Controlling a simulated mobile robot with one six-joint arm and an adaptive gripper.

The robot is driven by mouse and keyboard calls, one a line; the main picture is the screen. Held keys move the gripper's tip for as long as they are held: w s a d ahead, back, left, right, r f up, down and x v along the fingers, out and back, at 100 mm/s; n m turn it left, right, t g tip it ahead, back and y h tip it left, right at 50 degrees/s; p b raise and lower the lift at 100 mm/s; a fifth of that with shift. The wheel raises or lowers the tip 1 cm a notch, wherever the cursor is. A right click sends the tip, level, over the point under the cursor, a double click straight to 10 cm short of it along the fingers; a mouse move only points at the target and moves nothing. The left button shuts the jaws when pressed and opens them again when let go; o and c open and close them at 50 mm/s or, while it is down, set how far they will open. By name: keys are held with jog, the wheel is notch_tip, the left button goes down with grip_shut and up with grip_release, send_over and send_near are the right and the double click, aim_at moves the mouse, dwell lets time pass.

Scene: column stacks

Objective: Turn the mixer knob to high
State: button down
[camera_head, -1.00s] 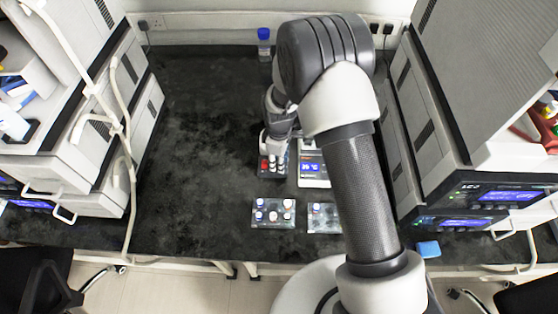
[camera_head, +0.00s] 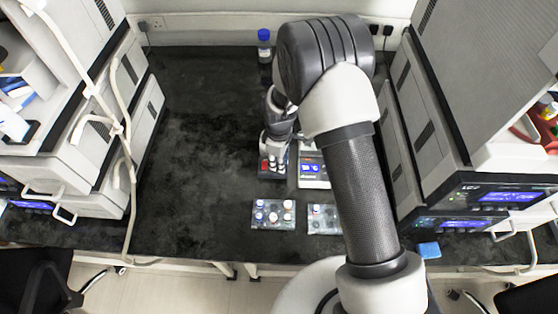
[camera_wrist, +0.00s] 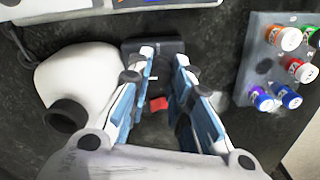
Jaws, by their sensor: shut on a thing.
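The mixer (camera_head: 270,174) is a small dark-based unit on the black bench, left of a blue-lit display, in the head view. A red part of it (camera_wrist: 158,104) shows between my fingers in the wrist view. My gripper (camera_wrist: 165,60) is over the mixer, its two blue-and-white fingers shut on the mixer knob. The knob itself is hidden by the fingers, so its setting cannot be read. My gripper also shows small at the mixer in the head view (camera_head: 277,158).
A white device with a blue display (camera_head: 312,171) stands close right of the mixer. A vial rack (camera_head: 273,225) and a second rack (camera_head: 323,229) lie in front. A blue-capped bottle (camera_head: 264,47) stands behind. The bench left of the mixer is clear.

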jog(key=m, duration=1.3)
jog(key=shift+m, duration=2.2)
jog(key=c, duration=1.7)
grip_release()
